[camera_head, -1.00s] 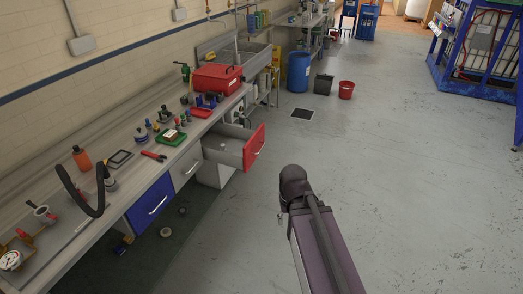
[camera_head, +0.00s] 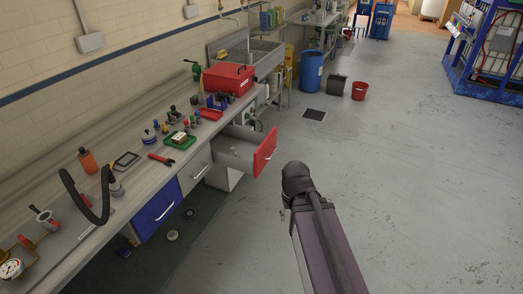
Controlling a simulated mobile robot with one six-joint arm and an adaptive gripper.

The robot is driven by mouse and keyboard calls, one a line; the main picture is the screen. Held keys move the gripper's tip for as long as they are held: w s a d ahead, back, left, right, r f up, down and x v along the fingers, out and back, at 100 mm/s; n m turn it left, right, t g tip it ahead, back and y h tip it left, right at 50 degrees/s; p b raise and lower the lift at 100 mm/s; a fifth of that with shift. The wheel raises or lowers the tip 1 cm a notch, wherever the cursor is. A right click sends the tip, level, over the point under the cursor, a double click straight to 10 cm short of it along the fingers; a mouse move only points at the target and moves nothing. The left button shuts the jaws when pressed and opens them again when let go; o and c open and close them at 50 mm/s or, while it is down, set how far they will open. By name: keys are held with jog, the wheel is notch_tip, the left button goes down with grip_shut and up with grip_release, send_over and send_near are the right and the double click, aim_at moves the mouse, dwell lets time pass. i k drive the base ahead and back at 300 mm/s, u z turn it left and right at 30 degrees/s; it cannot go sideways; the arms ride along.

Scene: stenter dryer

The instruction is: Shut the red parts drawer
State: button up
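The red parts drawer (camera_head: 265,151) stands pulled out from under the long workbench, its red front facing the aisle and its grey box showing behind. A light handle is on its front. My arm reaches up from the bottom of the view, and its dark end (camera_head: 296,178) is to the right of and nearer than the drawer front, with a gap of floor between them in the picture. The fingers of my gripper cannot be made out, so its opening does not show.
Beside the red drawer are a grey drawer (camera_head: 194,171) and a blue drawer (camera_head: 155,208), both shut. The workbench (camera_head: 134,185) carries tools, bottles and a red toolbox (camera_head: 228,79). A blue barrel (camera_head: 312,70) and a red bucket (camera_head: 360,91) stand farther back.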

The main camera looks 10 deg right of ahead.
aim_at(254, 149)
jog(key=i, duration=0.7)
jog(key=z, duration=0.05)
jog(key=k, duration=1.3)
jog(key=z, duration=0.35)
jog(key=i, duration=1.7)
jog(key=u, duration=0.5)
